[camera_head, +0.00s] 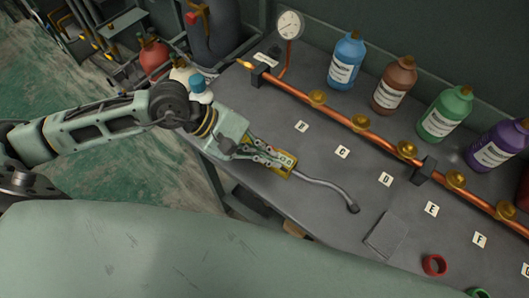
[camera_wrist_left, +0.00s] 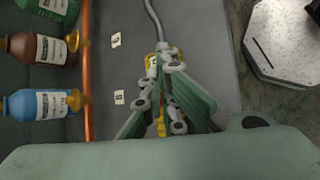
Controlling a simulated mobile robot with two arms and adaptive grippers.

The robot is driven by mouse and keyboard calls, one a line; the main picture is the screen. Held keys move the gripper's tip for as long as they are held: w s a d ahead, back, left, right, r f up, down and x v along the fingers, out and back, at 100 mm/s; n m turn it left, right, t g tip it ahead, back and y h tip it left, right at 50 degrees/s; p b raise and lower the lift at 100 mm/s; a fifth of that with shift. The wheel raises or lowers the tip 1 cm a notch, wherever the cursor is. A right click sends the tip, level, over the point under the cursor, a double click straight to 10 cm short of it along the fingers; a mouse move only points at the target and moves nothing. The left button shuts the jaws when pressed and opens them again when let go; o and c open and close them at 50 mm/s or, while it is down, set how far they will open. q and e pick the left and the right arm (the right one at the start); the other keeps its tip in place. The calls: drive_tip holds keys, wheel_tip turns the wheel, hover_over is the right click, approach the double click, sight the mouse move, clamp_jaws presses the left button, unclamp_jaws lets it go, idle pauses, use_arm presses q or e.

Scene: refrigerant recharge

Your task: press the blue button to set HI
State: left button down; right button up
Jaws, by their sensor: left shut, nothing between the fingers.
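A yellow handheld device (camera_head: 291,171) with a grey bent hose (camera_head: 328,186) lies on the grey bench, near its front edge. In the wrist view, the yellow device (camera_wrist_left: 151,66) is mostly hidden behind my fingers. My left gripper (camera_head: 284,160) is shut and empty, with its fingertips over the device. It also shows in the wrist view (camera_wrist_left: 168,58). I cannot tell whether the fingertips touch the device. I cannot make out a blue button or any reading; my fingers cover much of its face. My right gripper is not in view.
A copper pipe (camera_head: 332,116) with brass valves runs along the bench, with lettered cards before it. Blue (camera_head: 346,62), brown (camera_head: 394,84), green (camera_head: 445,113) and purple (camera_head: 497,146) bottles stand behind. A grey pad (camera_head: 386,236) and red ring (camera_head: 434,265) lie right.

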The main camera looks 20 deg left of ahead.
use_arm(q)
drive_tip(key=shift+f, duration=0.1)
idle(0.4)
drive_tip(key=shift+r, duration=0.8)
wheel_tip(320, 180, up, 5)
drive_tip(key=p, duration=0.2)
hover_over(266, 168)
idle(0.9)
